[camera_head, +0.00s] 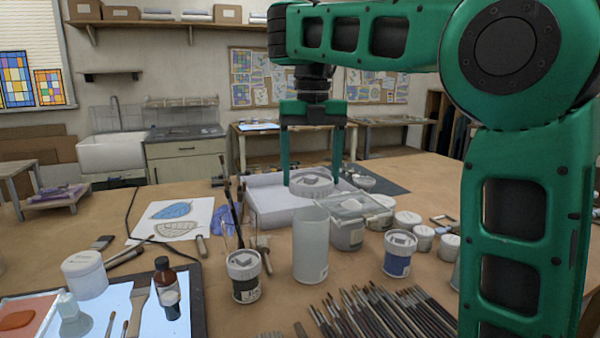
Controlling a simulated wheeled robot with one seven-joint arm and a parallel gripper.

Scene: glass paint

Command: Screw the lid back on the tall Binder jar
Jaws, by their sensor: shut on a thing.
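My gripper (312,180) points straight down, with its two green fingers on either side of a round, pale grey lid (311,183). It is shut on this lid, holding it level by its sides. The tall jar (311,248), a pale frosted cylinder, stands upright and open on the table, nearer the camera. The lid appears above and behind the jar's rim, apart from it. A small label shows low on the jar's right side; I cannot read it.
A white tray (268,221) lies behind the jar. A clear-lidded tub (348,234) is close on its right. Several brushes (385,318) lie in front. Free table shows at far left.

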